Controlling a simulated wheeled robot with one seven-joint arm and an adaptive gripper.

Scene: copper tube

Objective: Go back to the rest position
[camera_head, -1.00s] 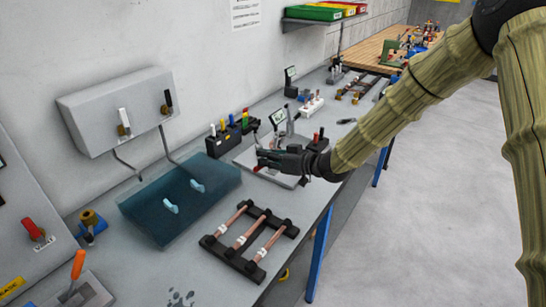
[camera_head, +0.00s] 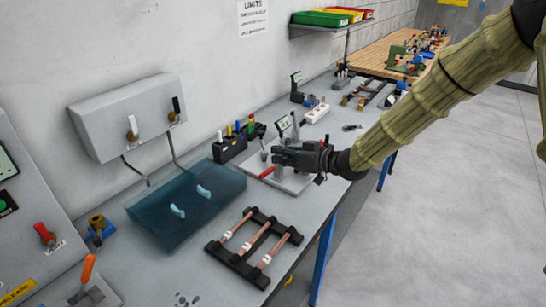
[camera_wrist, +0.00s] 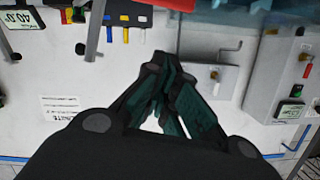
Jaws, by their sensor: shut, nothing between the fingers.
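My gripper (camera_head: 277,158) is shut and empty. In the head view it hangs above the bench, over a light plate fixture (camera_head: 290,182) with a red handle (camera_head: 266,173). In the wrist view its dark fingers (camera_wrist: 165,90) come together, with nothing seen between them. The copper tubes (camera_head: 254,241) lie on a black rack (camera_head: 237,265) on the bench, nearer than my gripper and apart from it. My sleeved arm reaches in from the upper right.
A blue translucent tray (camera_head: 160,240) sits left of the rack. A grey wall box (camera_head: 120,125) with levers hangs above it. A black holder (camera_head: 229,148) with coloured handles stands behind my gripper. The floor (camera_head: 440,210) at right is clear.

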